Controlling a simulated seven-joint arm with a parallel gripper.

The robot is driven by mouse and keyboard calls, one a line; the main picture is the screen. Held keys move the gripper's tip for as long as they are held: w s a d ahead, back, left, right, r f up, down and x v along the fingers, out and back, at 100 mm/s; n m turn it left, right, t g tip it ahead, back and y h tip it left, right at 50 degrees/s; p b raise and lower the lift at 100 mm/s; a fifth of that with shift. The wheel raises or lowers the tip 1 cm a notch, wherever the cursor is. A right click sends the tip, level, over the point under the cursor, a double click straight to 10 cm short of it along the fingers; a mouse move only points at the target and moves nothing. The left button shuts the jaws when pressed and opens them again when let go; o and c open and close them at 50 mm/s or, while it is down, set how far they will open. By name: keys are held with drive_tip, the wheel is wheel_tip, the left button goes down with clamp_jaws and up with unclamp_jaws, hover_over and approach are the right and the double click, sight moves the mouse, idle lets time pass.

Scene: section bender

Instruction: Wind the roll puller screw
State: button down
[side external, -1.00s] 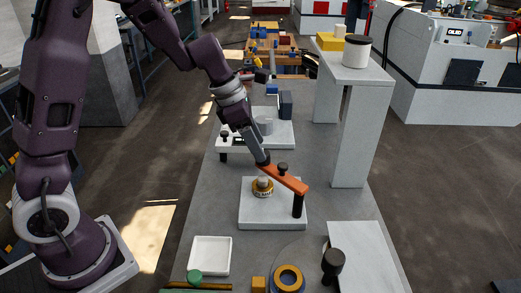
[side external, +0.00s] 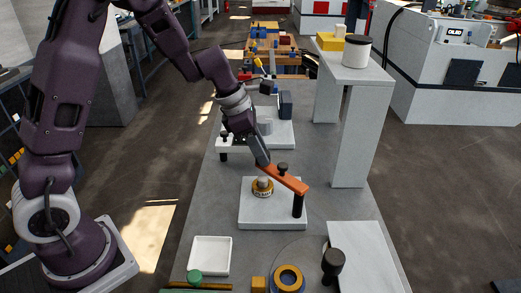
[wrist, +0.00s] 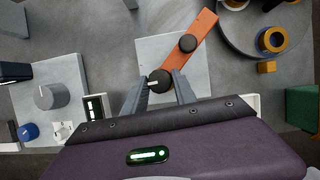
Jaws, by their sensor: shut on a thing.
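An orange bar (side external: 287,179) spans above a pale square plate (side external: 250,215). It has a black knob (side external: 283,167) on top and a black post (side external: 298,206) at its right end. A brass-coloured round part (side external: 262,190) sits on the plate below the bar. My gripper (side external: 263,162) is at the bar's left end, pointing down. In the wrist view, my gripper (wrist: 160,88) has its fingers on either side of a small black knob (wrist: 158,81) with a white mark, and is shut on it. The side view hides this knob behind the fingers.
A white tray (side external: 210,256), a green knob (side external: 194,275) and a blue-and-yellow ring (side external: 288,279) are at the front. A tall grey stand (side external: 352,130) rises on the right. Another pale plate with a grey cylinder (side external: 265,126) lies behind my gripper.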

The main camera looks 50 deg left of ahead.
drive_tip(key=m, duration=0.2)
drive_tip(key=m+g+h, duration=0.1)
drive_tip(key=m, duration=0.2)
drive_tip(key=shift+w+a+g, duration=0.1)
drive_tip(key=shift+w+g, duration=0.05)
drive_tip(key=shift+g, duration=0.15)
drive_tip(key=m+g, duration=0.1)
drive_tip(key=m, duration=0.3)
drive_tip(key=shift+w+m+g+h, duration=0.1)
drive_tip(key=shift+m+g+h, duration=0.3)
drive_tip(key=m, duration=0.2)
drive_tip(key=m+g, duration=0.1)
drive_tip(key=m, duration=0.1)
drive_tip(key=shift+w+g+y, duration=0.15)
drive_tip(key=shift+g+y, duration=0.15)
drive_tip(key=shift+m+g+y, duration=0.4)
drive_tip(key=shift+m+g, duration=0.3)
drive_tip(key=shift+m, duration=1.7)
drive_tip(key=c, duration=1)
unclamp_jaws()
drive_tip(key=shift+r, duration=0.1)
